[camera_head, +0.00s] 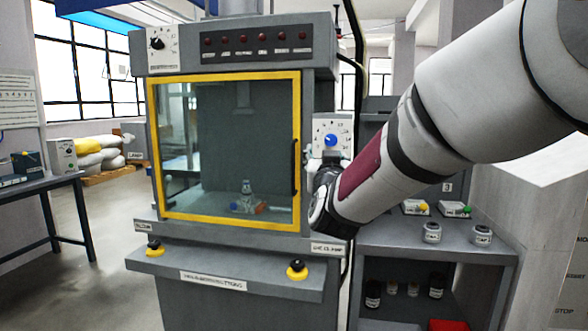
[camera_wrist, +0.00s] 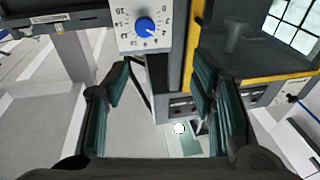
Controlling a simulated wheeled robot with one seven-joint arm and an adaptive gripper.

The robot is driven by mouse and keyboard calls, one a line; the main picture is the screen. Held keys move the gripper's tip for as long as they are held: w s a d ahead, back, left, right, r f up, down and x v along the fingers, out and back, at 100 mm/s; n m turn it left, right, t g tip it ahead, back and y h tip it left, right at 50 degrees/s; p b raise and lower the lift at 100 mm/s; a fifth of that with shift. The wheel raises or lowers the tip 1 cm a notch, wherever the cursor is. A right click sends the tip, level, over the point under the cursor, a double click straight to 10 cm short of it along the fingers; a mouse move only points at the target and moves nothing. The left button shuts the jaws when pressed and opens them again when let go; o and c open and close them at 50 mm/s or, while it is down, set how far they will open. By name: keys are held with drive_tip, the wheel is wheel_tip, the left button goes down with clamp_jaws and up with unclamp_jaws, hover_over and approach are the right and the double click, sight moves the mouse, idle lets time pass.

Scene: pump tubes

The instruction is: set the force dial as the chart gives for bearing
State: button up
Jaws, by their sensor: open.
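A white dial plate with a blue knob (camera_head: 331,140) is mounted to the right of the press window. In the wrist view the blue knob (camera_wrist: 146,26) shows at the top, with the scale numbers upside down. The numbers and the knob's pointer are too small to read surely. A second dial with a black knob (camera_head: 157,43) is at the press's upper left. My gripper (camera_wrist: 160,75) is open and empty, its teal-padded fingers apart and clear of the blue knob. In the head view its fingers are mostly hidden at the end of my arm, below the blue dial.
The press has a yellow-framed window (camera_head: 225,75) with a small bottle (camera_head: 247,190) inside. Its front ledge carries two black-and-yellow buttons. A grey bench (camera_head: 400,243) with jars stands at right. A wall sheet (camera_head: 16,100) at far left has unreadable lines.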

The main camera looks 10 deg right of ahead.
wheel_tip(320, 180, down, 4)
drive_tip(key=w+m+t+h+b, duration=0.1)
drive_tip(key=w+h+b, duration=0.1)
drive_tip(key=w+b, duration=0.1)
drive_tip(key=h, duration=0.2)
approach(331, 142)
drive_tip(key=shift+m+t, duration=0.4)
drive_tip(key=x, duration=0.5)
drive_tip(key=b+x, duration=0.1)
drive_tip(key=x, duration=0.2)
drive_tip(key=shift+w+d+f, duration=0.1)
drive_tip(key=shift+w+f, duration=0.15)
drive_tip(key=shift+w, duration=0.1)
drive_tip(key=c, duration=1.1)
